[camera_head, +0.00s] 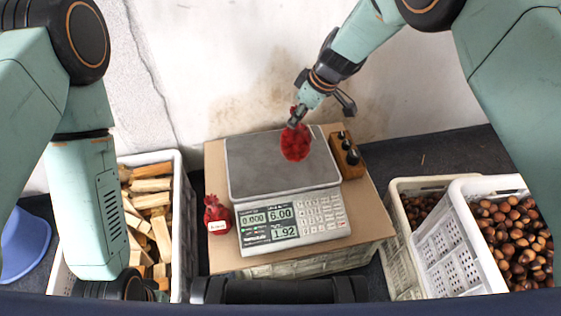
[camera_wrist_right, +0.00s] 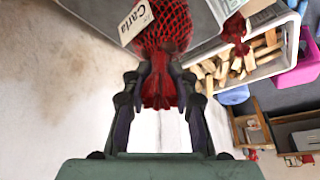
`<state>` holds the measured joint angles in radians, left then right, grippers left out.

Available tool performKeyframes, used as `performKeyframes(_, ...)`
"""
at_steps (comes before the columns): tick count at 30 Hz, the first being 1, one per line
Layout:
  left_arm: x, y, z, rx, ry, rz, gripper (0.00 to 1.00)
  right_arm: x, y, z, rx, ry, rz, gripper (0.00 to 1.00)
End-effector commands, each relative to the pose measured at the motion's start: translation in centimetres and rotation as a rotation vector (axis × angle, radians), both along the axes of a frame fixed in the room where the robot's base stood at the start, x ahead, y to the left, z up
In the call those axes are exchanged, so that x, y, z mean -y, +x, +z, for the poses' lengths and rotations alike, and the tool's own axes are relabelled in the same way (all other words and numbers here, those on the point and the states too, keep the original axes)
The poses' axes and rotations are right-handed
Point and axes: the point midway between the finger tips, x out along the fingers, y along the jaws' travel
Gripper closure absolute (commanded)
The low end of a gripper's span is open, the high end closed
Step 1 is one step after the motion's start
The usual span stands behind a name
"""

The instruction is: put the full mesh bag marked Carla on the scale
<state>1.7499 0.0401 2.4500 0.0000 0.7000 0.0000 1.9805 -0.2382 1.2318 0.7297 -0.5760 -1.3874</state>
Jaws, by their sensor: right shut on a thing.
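The red mesh bag (camera_head: 295,146) hangs from my right gripper (camera_head: 294,121), which is shut on its gathered neck. In the right wrist view the full bag (camera_wrist_right: 168,28) bears a white tag (camera_wrist_right: 134,18) reading Carla, and the fingers (camera_wrist_right: 160,95) pinch its neck. In the head view the bag overlaps the back right of the scale's metal plate (camera_head: 260,168); I cannot tell whether it touches. The scale's front panel (camera_head: 310,216) shows lit digits, with 0.000 at the left.
A second red mesh bag (camera_head: 214,212) with a white label stands left of the scale on the cardboard-topped stand (camera_head: 375,212). A wooden block with dark knobs (camera_head: 346,158) is right of the plate. Crates of firewood (camera_head: 181,220) and chestnuts (camera_head: 455,243) flank the stand.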

Motion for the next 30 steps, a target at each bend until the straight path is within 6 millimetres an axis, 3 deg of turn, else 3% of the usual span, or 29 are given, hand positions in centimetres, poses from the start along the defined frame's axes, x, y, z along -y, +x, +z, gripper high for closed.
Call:
performKeyframes(5, 0.0, 0.0, -0.1, 0.0, 0.0, 0.0, 0.5, -0.1, 0.2, 0.1, 0.0, -0.001, -0.043, 1.0)
performKeyframes(15, 0.0, 0.0, -2.3, 0.0, 0.0, 0.0, 0.5, -0.1, 0.1, -5.3, 0.0, 0.0, -0.049, 1.0)
performKeyframes(27, 0.0, 0.0, -4.1, 0.0, 0.0, 0.0, 0.5, 0.0, 0.1, -9.7, 0.0, 0.0, -0.049, 1.0)
performKeyframes(30, 0.0, 0.0, -4.1, 0.0, 0.0, 0.0, 0.5, 0.0, 0.2, -9.7, 0.002, 0.0, -0.048, 1.0)
